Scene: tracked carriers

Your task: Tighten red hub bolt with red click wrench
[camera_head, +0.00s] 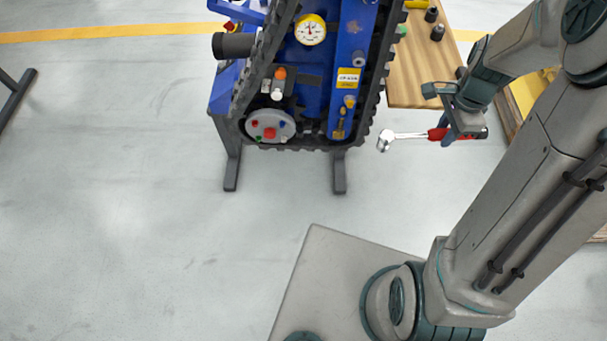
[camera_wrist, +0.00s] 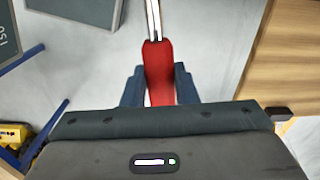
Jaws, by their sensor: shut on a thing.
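My gripper (camera_head: 458,128) is shut on the red handle of the click wrench (camera_head: 436,134). The wrench's silver shaft and head point left, toward the blue tracked machine, clear of it in the head view. In the wrist view the red handle (camera_wrist: 158,72) sits between my gripper's two fingers (camera_wrist: 159,88), with the silver shaft running out of the top of the picture. The pale hub disc (camera_head: 270,126) is low on the front of the machine. The red hub bolt (camera_head: 269,132) shows near the disc's middle, among several coloured bolts. The wrench head is right of the hub, apart from it.
The blue machine (camera_head: 344,83) with black tracks stands on grey legs. A wooden table (camera_head: 413,72) with dark sockets (camera_head: 437,32) is right of it, close behind my gripper. The grey floor (camera_head: 130,180) in front and to the left is clear.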

